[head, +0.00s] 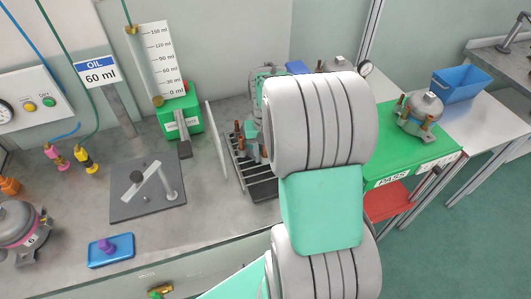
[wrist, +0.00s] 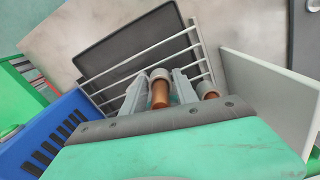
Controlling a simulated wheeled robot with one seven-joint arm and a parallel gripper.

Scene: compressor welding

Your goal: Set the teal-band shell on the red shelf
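I cannot make out a teal band on any shell. A grey shell (head: 420,112) with copper tubes and some greenish parts stands on the green top marked PASS; its band colour is unclear. The red shelf (head: 388,200) is below that top, partly hidden by my arm; its visible part looks bare. Another shell (head: 22,228) at far left has a pink band. My gripper is mostly hidden by my arm in the head view. In the wrist view my gripper (wrist: 158,90) has its fingers either side of a copper tube (wrist: 160,92) at the rack; whether they grip it is unclear.
The wire rack (head: 250,172) holds copper tubes beside a pale upright panel (head: 216,140). A blue bin (head: 461,84) stands on the right table. A grey fixture plate (head: 147,190), a blue pad (head: 111,250) and a green-based measuring cylinder (head: 180,112) are on the bench.

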